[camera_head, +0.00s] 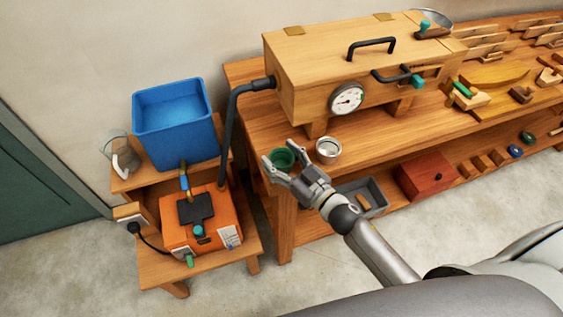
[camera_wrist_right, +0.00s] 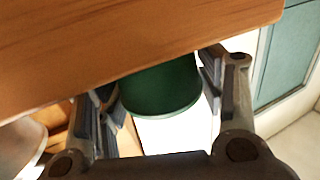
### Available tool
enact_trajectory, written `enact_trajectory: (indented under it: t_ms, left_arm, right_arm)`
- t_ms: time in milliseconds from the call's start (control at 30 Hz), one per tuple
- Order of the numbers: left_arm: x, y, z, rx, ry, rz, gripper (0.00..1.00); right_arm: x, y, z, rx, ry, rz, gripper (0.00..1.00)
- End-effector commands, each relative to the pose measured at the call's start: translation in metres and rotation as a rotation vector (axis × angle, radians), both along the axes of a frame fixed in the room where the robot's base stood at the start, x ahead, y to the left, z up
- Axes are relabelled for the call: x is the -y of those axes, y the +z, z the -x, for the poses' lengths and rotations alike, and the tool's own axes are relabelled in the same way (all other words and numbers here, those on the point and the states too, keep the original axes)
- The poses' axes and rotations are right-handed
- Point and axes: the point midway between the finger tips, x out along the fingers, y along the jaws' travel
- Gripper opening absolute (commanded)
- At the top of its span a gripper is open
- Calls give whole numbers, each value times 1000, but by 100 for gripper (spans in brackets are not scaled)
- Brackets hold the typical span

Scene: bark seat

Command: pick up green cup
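The green cup (camera_head: 281,157) is at the near left end of the workbench top, beside a metal cup. My right gripper (camera_head: 279,152) reaches it from the front right, with its fingers spread on either side of the cup. In the right wrist view the green cup (camera_wrist_right: 160,90) sits between the two open fingers (camera_wrist_right: 158,82), with a narrow gap at the right finger. Contact on the left side is hard to tell. The wooden board edge fills the upper part of that view, next to the cup. My left gripper is out of view.
The metal cup (camera_head: 328,150) stands close right of the gripper. A wooden box with a gauge (camera_head: 346,98) and a black hose (camera_head: 232,125) rise behind. A grey tray (camera_head: 372,190) and a red box (camera_head: 425,176) sit on the lower shelf.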

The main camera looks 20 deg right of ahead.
Motion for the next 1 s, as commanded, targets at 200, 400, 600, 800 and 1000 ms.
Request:
enact_trajectory:
  t_ms: [200, 400, 600, 800, 1000]
  left_arm:
    - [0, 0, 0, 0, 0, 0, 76]
    - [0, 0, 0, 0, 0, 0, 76]
    - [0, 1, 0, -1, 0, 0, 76]
    - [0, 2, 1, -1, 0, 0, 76]
    - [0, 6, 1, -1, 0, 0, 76]
  right_arm:
    - [0, 0, 0, 0, 0, 0, 31]
    - [0, 0, 0, 0, 0, 1, 31]
    - [1, 7, 0, 2, 1, 3, 31]
    - [0, 35, 0, 6, 4, 5, 31]
    - [-7, 69, 32, 3, 4, 1, 31]
